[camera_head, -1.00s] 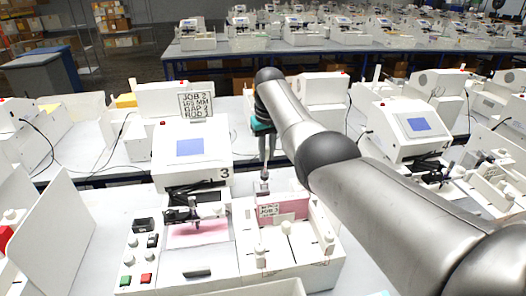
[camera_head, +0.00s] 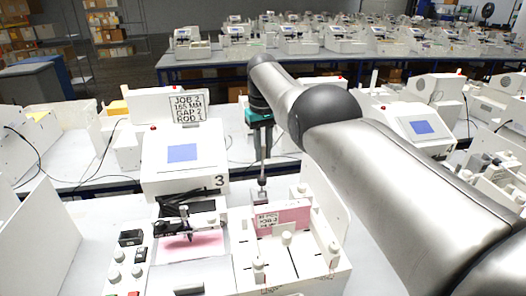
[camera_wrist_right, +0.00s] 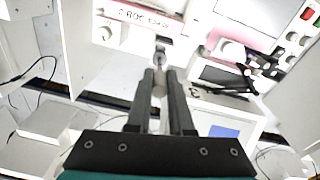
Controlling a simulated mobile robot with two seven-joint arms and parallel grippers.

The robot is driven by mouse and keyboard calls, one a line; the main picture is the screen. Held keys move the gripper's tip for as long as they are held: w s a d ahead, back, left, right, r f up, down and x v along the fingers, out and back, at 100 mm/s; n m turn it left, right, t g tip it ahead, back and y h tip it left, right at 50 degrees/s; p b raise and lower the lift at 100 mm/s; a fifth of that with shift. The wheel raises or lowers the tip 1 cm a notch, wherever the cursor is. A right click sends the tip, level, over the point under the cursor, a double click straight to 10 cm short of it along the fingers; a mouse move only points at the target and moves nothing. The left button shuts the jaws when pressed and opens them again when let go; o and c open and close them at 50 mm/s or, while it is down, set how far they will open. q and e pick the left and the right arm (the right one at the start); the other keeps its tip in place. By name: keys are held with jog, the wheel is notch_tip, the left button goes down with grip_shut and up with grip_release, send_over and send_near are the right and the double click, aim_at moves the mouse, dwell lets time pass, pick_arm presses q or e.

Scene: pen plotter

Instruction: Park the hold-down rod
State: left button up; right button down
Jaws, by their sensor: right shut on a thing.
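My right gripper (camera_head: 262,158) hangs down over the back of the white tray box (camera_head: 340,262), right of the plotter. Its narrow fingers are shut on a small grey rod-like piece (camera_head: 262,184), which I take to be the hold-down rod. The rod's lower end is close to a labelled pink stack (camera_head: 294,213) in the box; I cannot tell whether they touch. In the right wrist view the rod's tip (camera_wrist_right: 160,54) shows between the fingertips (camera_wrist_right: 160,78). My left gripper is not in view.
The plotter, marked 3, has a blue screen (camera_head: 182,153), a dark carriage (camera_head: 186,205) and a pink sheet (camera_head: 196,246). A sign (camera_head: 188,107) reads job 2, gap 2, rod 1. White posts (camera_head: 287,238) stand in the box. My right arm covers the right side.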

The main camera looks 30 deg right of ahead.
jog(key=shift+s+f, duration=0.1)
jog(key=shift+s, duration=0.05)
jog(key=c, duration=0.8)
grip_release()
jog(key=shift+r+b, duration=0.3)
jog(key=shift+r, duration=0.3)
notch_tip(320, 180, up, 5)
jog(key=shift+s+a+r, duration=0.1)
jog(key=r+p, duration=0.2)
jog(key=r, duration=0.1)
jog(key=r+p, duration=0.2)
jog(key=r, duration=0.1)
jog(key=r+p, duration=0.2)
jog(key=r, duration=0.1)
jog(key=shift+s+a, duration=0.15)
jog(key=shift+s, duration=0.15)
jog(key=shift+f, duration=0.1)
